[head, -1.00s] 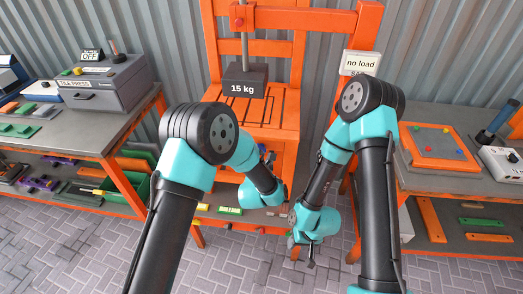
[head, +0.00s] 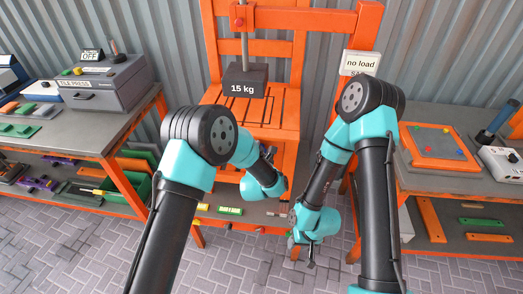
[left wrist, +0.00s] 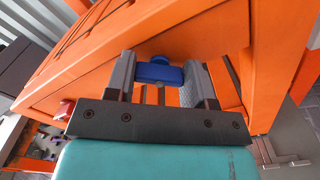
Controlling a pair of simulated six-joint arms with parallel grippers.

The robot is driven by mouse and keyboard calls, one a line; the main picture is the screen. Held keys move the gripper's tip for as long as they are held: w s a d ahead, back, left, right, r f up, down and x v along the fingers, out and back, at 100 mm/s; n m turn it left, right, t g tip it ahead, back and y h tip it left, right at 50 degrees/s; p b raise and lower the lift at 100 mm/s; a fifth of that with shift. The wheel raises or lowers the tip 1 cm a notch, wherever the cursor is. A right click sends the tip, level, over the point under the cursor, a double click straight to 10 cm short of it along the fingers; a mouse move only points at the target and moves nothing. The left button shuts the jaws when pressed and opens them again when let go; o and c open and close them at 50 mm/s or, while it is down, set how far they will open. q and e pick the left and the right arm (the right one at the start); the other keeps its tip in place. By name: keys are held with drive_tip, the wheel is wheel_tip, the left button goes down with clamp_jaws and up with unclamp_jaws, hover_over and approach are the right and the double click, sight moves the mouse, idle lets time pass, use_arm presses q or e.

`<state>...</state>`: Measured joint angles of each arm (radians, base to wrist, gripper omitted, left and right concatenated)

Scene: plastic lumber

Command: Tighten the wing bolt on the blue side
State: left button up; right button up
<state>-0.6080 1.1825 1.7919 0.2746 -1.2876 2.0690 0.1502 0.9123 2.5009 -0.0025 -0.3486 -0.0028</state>
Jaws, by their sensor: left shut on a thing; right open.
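A blue wing bolt (left wrist: 155,72) shows in the left wrist view, at the orange wooden frame's edge. My left gripper (left wrist: 163,75) has its two grey fingers on either side of the bolt's wide head and is shut on it. In the head view my left gripper (head: 268,153) is at the front of the orange stand (head: 262,120), mostly hidden by its own wrist, and the bolt is not visible there. My right gripper (head: 311,263) is open and hangs low at the right of the stand, pointing down, apart from the stand.
A black 15 kg weight (head: 245,80) hangs above the slatted seat of the stand. A "no load" sign (head: 360,63) is on the right upright. A red part (left wrist: 62,108) shows on the frame's left. Benches stand at both sides, with a grey tile press (head: 105,85) on the left one.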

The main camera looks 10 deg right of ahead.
use_arm(q)
drive_tip(key=shift+c, duration=0.9)
drive_tip(key=shift+m, duration=0.5)
drive_tip(key=m, duration=1.9)
drive_tip(key=shift+f+m, duration=0.35)
drive_tip(key=shift+m, duration=0.05)
drive_tip(key=m, duration=0.3)
drive_tip(key=shift+m, duration=0.3)
drive_tip(key=shift+a+m, duration=0.1)
drive_tip(key=shift+m, duration=1.6)
